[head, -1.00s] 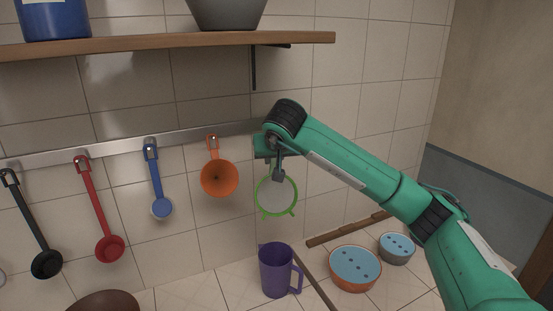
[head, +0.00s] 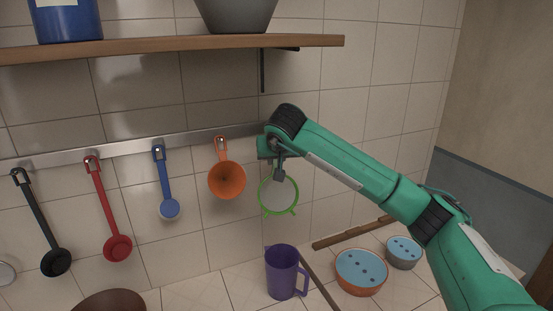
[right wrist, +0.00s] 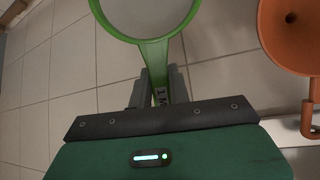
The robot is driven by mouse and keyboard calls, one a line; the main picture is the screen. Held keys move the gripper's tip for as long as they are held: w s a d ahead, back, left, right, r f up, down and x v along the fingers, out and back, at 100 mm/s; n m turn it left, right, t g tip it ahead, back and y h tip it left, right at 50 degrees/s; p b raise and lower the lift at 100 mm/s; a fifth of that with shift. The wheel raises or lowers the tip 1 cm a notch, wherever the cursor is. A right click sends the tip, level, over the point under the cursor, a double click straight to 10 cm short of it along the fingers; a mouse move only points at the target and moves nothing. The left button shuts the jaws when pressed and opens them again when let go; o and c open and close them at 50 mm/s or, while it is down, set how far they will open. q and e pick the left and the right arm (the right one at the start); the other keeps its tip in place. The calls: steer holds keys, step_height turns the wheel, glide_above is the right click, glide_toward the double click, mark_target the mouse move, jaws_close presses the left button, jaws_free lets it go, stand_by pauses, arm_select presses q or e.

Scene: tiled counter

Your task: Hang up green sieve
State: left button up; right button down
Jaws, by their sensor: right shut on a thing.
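The green sieve (head: 278,194) has a green rim and a pale mesh. It hangs down from my right gripper (head: 280,172), close to the tiled wall, just right of the orange funnel. In the right wrist view the sieve's handle (right wrist: 155,60) runs between the fingers of my right gripper (right wrist: 157,88), which is shut on it. The metal rail (head: 120,149) runs along the wall, and its right end is hidden behind my right gripper and wrist. I cannot tell whether the sieve's handle touches the rail or a hook. My left gripper is not in view.
The orange funnel (head: 227,180), blue spoon (head: 165,185), red ladle (head: 105,210) and black ladle (head: 40,225) hang from the rail. A wooden shelf (head: 180,46) is above. A purple jug (head: 281,272) and blue-topped bowls (head: 361,271) stand below on the counter.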

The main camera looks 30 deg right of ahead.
stand_by(0.3)
steer(key=c, duration=1.2)
jaws_free()
steer(key=shift+c, duration=0.2)
steer(key=b+v, duration=0.4)
steer(key=v, duration=1)
steer(key=shift+s+a+b, duration=0.2)
steer(key=shift+s+b, duration=0.25)
steer(key=shift+s, duration=1.5)
